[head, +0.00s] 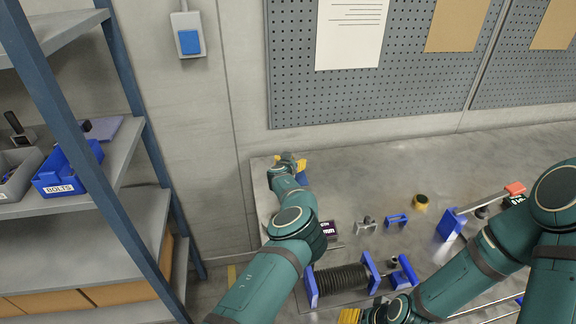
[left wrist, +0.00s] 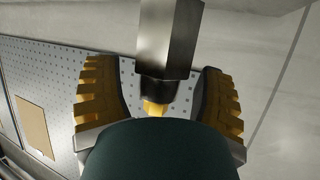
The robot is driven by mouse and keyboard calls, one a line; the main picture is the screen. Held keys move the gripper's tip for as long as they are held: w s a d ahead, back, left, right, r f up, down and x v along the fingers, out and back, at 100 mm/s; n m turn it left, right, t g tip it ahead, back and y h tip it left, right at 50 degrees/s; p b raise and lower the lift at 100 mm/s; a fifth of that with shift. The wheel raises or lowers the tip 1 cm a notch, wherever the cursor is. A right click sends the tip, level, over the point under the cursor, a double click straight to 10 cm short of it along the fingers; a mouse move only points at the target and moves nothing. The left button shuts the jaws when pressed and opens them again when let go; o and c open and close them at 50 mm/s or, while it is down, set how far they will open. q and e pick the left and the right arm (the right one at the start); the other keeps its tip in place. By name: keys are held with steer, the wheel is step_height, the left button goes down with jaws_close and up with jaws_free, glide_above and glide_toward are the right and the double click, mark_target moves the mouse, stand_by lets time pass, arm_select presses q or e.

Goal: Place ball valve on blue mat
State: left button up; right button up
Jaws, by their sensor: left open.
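I cannot pick out the ball valve for certain; a small grey metal fitting (head: 366,225) on the bench may be it. A flat bluish-grey piece (head: 122,130) on the left shelf may be the blue mat. My left gripper (head: 290,162) is at the bench's far left corner near the wall. The left wrist view shows its yellow-padded fingers (left wrist: 160,105) wide apart, with a grey metal block and dark cap (left wrist: 168,45) seen between them; I cannot tell whether they touch it. My right gripper (head: 349,316) shows only as yellow fingers at the bottom edge.
The bench holds a black coil in blue supports (head: 342,280), a blue bracket (head: 397,219), a yellow ring (head: 420,202) and a red-ended bar (head: 490,200). The bench's back strip is clear.

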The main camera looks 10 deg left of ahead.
arm_select(q)
steer(key=v, duration=1.2)
arm_select(e)
steer(key=shift+s, duration=0.15)
stand_by(0.4)
